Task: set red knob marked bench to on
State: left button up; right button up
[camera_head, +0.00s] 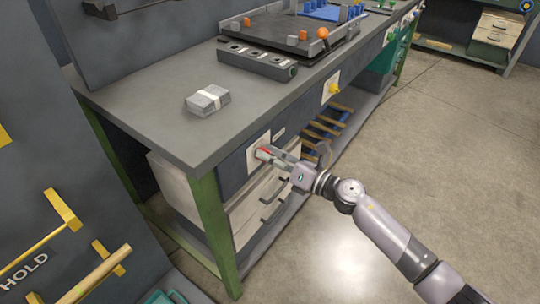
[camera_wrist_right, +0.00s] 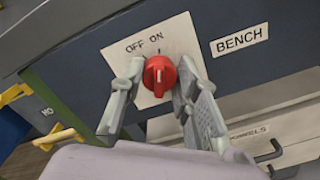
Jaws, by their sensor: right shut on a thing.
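The red knob (camera_wrist_right: 159,77) sits on a white plate (camera_wrist_right: 118,60) printed OFF and ON, beside a label reading BENCH (camera_wrist_right: 240,40). The dark line on the knob's face stands about vertical in the right wrist view, below the ON word; its exact setting is hard to tell. My right gripper (camera_wrist_right: 160,84) has a finger on each side of the knob and is shut on it. In the head view, the right gripper (camera_head: 268,155) reaches the bench's front panel, and only a bit of the red knob (camera_head: 262,150) shows. My left gripper is not in view.
A yellow knob (camera_head: 334,88) sits farther along the same bench front. Drawers with dark handles (camera_head: 270,192) lie below the gripper. A banded grey block (camera_head: 208,99) lies on the bench top. The floor (camera_head: 440,150) to the right is clear.

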jog(key=o, duration=1.2)
jog(key=shift+c, duration=0.2)
jog(key=shift+d, duration=0.15)
jog(key=v, duration=1.1)
jog(key=shift+s+d, duration=0.25)
jog(key=shift+d, duration=0.05)
